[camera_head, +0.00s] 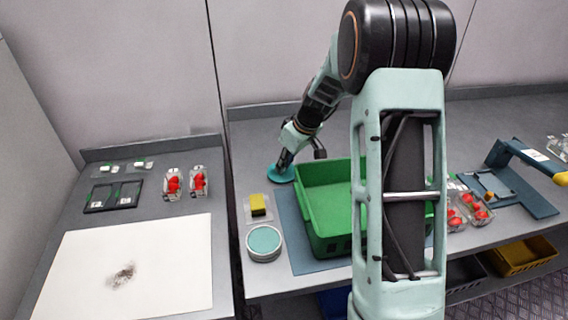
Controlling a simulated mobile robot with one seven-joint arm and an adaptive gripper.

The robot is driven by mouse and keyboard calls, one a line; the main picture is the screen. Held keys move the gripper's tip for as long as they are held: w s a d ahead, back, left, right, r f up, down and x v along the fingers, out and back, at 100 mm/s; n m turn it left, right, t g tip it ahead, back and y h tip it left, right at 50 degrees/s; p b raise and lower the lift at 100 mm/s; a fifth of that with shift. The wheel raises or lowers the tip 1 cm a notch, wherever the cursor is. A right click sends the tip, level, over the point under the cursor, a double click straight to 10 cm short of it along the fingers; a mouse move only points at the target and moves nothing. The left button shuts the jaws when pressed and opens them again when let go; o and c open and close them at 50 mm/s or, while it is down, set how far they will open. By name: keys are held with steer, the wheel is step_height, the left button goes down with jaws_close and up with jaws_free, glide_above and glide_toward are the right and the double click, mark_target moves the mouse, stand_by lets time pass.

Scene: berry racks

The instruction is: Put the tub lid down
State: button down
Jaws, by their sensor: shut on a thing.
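The tub lid (273,177) is a flat teal disc at the back of the middle table, left of the green crate. My gripper (285,159) points down onto the lid and is shut on its upper side; the fingertips are small and partly hidden. The lid lies roughly level, at or just above the grey tabletop; I cannot tell whether it touches. A round tub (264,257) with a pale rim and a teal top stands near the front edge of the same table.
A green crate (331,246) stands on a blue mat (294,240). A yellow sponge (258,205) sits on a pale tray between lid and tub. Clear punnets of red berries (173,185) stand on the left table. My arm hides part of the crate.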

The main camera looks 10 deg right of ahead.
steer(key=shift+f, duration=0.1)
steer(key=c, duration=1.9)
jaws_free()
steer(key=v, duration=1.2)
steer(key=shift+a+r, duration=0.1)
steer(key=shift+r, duration=0.1)
